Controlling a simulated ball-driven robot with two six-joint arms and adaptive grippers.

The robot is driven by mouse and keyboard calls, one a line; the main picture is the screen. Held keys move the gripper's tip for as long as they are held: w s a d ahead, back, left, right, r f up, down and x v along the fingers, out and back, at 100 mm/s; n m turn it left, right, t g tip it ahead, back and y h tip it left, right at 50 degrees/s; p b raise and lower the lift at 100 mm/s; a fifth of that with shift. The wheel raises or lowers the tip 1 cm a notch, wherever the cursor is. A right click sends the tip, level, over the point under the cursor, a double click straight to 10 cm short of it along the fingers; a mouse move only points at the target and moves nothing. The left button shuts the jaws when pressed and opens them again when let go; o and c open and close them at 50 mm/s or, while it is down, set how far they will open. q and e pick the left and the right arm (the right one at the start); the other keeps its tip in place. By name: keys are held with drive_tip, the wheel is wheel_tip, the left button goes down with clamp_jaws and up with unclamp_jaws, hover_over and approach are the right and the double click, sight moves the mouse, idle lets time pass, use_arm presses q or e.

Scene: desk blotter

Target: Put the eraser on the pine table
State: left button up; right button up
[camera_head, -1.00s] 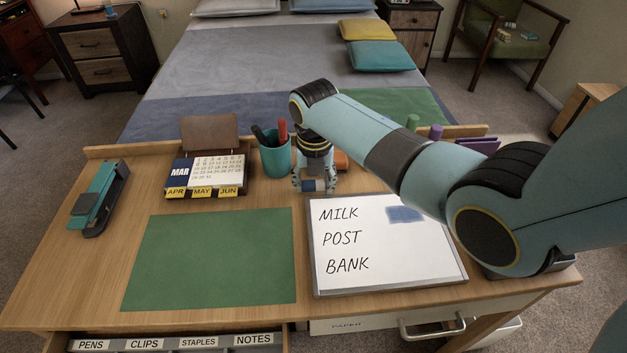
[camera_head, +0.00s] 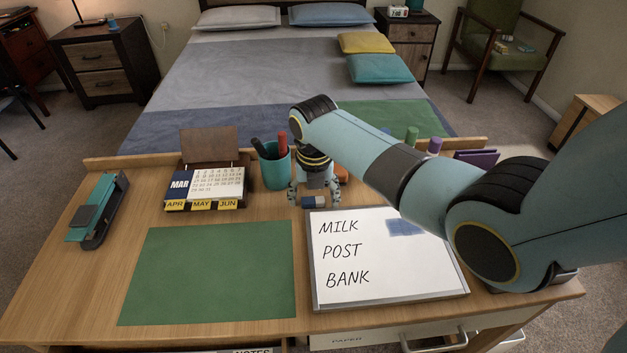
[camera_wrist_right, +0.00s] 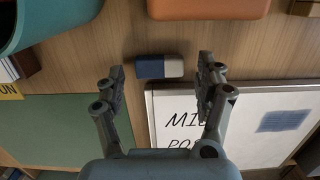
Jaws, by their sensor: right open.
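The eraser (camera_head: 314,202) is a small block, blue on one end and white on the other. It lies on the wooden desk (camera_head: 60,270) just behind the whiteboard, and shows in the right wrist view (camera_wrist_right: 150,68). My right gripper (camera_head: 315,198) is open over it, pointing down, with one finger on each side of the eraser. In the wrist view gaps show between the fingers (camera_wrist_right: 160,68) and the eraser. A small pale wooden table (camera_head: 588,115) stands on the floor at the right; I cannot tell if it is the pine one. My left gripper is not in view.
The whiteboard (camera_head: 375,280) lies just in front of the eraser. The teal pen cup (camera_head: 275,171) stands left of my right gripper, and an orange object (camera_wrist_right: 208,8) lies behind it. A green blotter (camera_head: 210,270), calendar (camera_head: 215,183) and stapler (camera_head: 97,210) occupy the left.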

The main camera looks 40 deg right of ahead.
wheel_tip(320, 180, up, 12)
drive_tip(key=s+p, duration=0.1)
drive_tip(key=p, duration=0.1)
drive_tip(key=shift+s+a+r, duration=0.2)
drive_tip(key=shift+a+r, duration=0.05)
drive_tip(key=shift+a, duration=0.15)
drive_tip(key=shift+f, duration=0.1)
